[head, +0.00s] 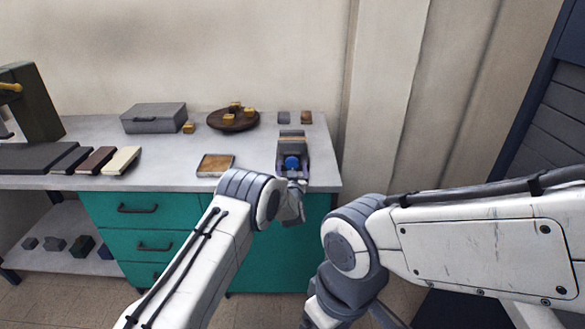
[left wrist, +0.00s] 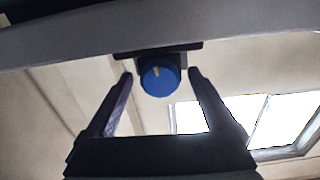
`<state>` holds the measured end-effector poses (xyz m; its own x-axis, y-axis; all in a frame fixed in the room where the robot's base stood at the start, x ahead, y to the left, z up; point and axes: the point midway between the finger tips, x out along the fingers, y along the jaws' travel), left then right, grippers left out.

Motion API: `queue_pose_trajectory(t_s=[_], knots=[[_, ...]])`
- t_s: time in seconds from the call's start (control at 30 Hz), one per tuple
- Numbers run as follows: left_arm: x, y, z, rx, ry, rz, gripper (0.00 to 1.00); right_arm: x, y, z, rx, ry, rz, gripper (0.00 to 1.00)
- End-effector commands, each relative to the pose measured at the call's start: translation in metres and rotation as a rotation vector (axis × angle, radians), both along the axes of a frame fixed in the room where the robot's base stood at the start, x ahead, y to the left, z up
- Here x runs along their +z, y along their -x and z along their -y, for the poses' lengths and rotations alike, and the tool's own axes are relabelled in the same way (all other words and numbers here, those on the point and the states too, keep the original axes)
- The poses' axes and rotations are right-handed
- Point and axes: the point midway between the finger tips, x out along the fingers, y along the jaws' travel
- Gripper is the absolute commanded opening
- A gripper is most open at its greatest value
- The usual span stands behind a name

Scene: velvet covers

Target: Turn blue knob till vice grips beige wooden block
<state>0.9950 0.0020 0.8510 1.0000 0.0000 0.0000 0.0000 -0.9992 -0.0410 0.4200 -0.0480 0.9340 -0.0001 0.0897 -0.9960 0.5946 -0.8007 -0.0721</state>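The blue knob (head: 291,162) is on the near side of the vice (head: 304,163), at the right end of the bench. In the left wrist view the knob (left wrist: 160,80) shows a yellow mark near its top. A beige block (head: 292,139) shows at the back of the vice; whether the jaws touch it is too small to tell. My left gripper (head: 297,190) is just in front of the vice. In the left wrist view its fingers (left wrist: 161,74) are apart, one on each side of the knob, with gaps. My right gripper is out of view below the frame.
Left of the vice lies a brown-topped tile (head: 215,165). Behind stand a round wooden tray (head: 247,124) with small yellow blocks and a grey box (head: 153,118). Teal drawers (head: 140,222) are under the bench.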

Motion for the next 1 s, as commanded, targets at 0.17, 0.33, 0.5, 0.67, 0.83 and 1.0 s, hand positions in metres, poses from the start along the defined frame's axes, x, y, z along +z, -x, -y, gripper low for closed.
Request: queue_pose_trajectory(t_s=[0.17, 0.33, 0.5, 0.67, 0.83, 1.0], knots=[[0.0, 0.0, 0.0, 0.0, 0.001, 0.0, 0.89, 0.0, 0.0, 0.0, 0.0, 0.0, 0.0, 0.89], [0.0, 0.002, 0.0, 0.0, 0.001, -0.001, 0.89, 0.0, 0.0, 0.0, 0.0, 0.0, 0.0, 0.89], [0.0, 0.017, 0.0, -0.001, 0.001, -0.002, 0.89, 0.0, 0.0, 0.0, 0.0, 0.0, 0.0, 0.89], [0.0, 0.044, 0.001, -0.002, 0.001, -0.002, 0.89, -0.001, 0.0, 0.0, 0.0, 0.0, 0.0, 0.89], [-0.001, 0.074, 0.001, -0.002, 0.0, -0.002, 0.89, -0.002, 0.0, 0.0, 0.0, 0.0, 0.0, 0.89], [-0.001, 0.095, 0.0, 0.0, 0.0, -0.001, 0.89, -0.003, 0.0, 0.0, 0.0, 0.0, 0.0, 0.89]])
